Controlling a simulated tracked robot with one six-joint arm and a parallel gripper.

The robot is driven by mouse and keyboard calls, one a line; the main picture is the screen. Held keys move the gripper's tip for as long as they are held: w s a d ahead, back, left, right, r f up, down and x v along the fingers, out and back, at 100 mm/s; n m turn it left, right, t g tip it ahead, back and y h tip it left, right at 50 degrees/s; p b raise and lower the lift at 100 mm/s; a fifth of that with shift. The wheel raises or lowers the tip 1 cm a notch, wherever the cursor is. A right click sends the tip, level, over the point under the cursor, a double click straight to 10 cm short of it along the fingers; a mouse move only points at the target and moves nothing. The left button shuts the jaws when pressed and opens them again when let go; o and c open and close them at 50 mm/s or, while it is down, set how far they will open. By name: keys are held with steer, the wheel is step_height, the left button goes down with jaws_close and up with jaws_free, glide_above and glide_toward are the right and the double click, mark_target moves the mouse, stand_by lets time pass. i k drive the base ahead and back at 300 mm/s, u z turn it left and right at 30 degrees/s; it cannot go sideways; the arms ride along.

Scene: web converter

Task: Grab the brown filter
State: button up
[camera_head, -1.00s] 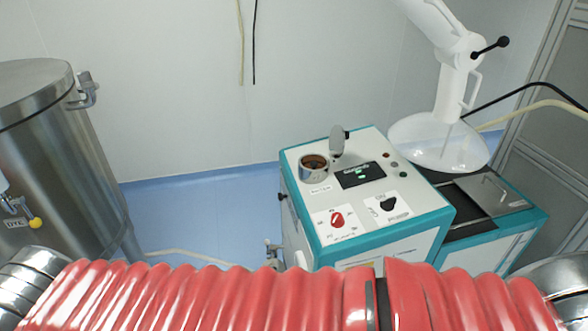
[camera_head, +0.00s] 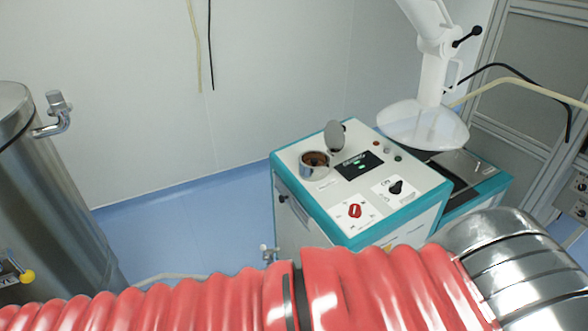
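A brown filter (camera_head: 315,159) shows as a brown disc inside the round metal holder (camera_head: 314,169) on top of the white and teal machine (camera_head: 330,197). The holder's round grey lid (camera_head: 334,136) stands open behind it. The filter's lower part is hidden inside the holder. My gripper is not in view. Only my red ribbed arm sleeve and a silver arm joint show along the bottom, in front of the machine.
A steel tank (camera_head: 45,200) stands at the left, with a yellow-knobbed valve (camera_head: 20,275). A clear dome (camera_head: 424,125) on a white arm hangs right of the holder. A small tap (camera_head: 268,254) sticks out low on the machine's left. Blue floor (camera_head: 180,230) lies open between tank and machine.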

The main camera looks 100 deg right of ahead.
mark_target(314, 162)
steer(key=i, duration=0.85)
steer(key=z, duration=3.15)
steer(key=i, duration=0.65)
